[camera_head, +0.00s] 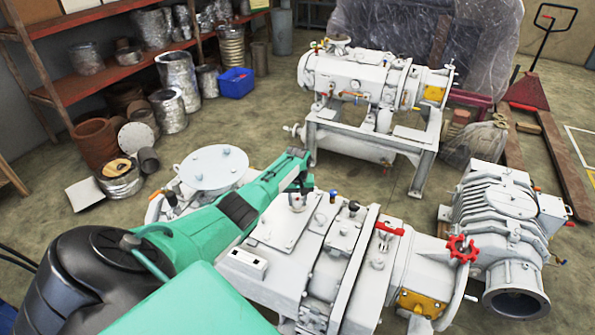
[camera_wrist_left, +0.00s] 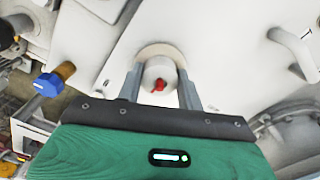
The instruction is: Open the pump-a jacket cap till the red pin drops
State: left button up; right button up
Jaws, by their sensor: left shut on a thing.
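The white pump (camera_head: 300,270) stands low in front of me, with a pale flat top plate. On that plate is a round whitish cap (camera_wrist_left: 160,70) with a paler ring around its base. A red pin (camera_wrist_left: 158,86) shows at the cap's near face. My left gripper (camera_head: 297,190) reaches down onto the pump's top. In the left wrist view its two grey fingers (camera_wrist_left: 160,85) stand on either side of the cap and are shut on it. The cap is mostly hidden by the gripper in the head view. My right gripper is not in view.
A blue-handled valve (camera_wrist_left: 47,84) is left of the cap in the wrist view, and a bent white pipe (camera_wrist_left: 292,45) is right. A red handwheel (camera_head: 462,249) and red lever (camera_head: 388,229) sit on the pump's right. Another pump (camera_head: 365,80) stands behind. Shelves (camera_head: 95,75) line the left wall.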

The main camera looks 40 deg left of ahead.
aim_at(298, 199)
pick_arm(q)
jog(key=shift+n, duration=0.3)
dwell(0.4)
jog(key=o, duration=1)
jog(key=shift+f, duration=0.1)
jog(key=shift+r, duration=0.65)
notch_tip(298, 199, up, 13)
jog(key=b, duration=0.2)
jog(key=shift+f+b, duration=0.2)
jog(key=shift+b, duration=0.15)
jog(key=shift+f, duration=0.1)
